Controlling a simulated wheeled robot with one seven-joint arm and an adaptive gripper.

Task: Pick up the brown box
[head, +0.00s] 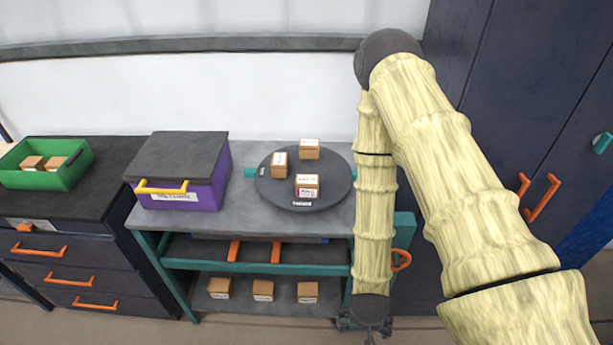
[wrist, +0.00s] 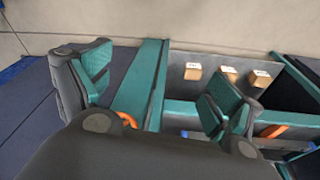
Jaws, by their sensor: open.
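Several small brown boxes are in view. Three stand on a dark round turntable (head: 262,190) on the bench: a back box (head: 309,149), a left box (head: 279,164) and a front box (head: 307,186) with a purple-marked label. Three more stand on the lower shelf, at left (head: 219,288), middle (head: 263,290) and right (head: 307,292); the wrist view also shows three boxes (wrist: 229,75) on a shelf. Two boxes (head: 33,163) lie in the green bin (head: 77,164). My gripper (wrist: 155,68) is open and empty, low beside the bench's right end, apart from every box.
A purple case (head: 207,184) with a dark lid and yellow handle sits left of the turntable. The teal-framed bench (head: 240,266) has orange handles under its top. Drawers (head: 80,270) stand left; a dark cabinet (head: 535,110) stands right. The bench top's front strip is clear.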

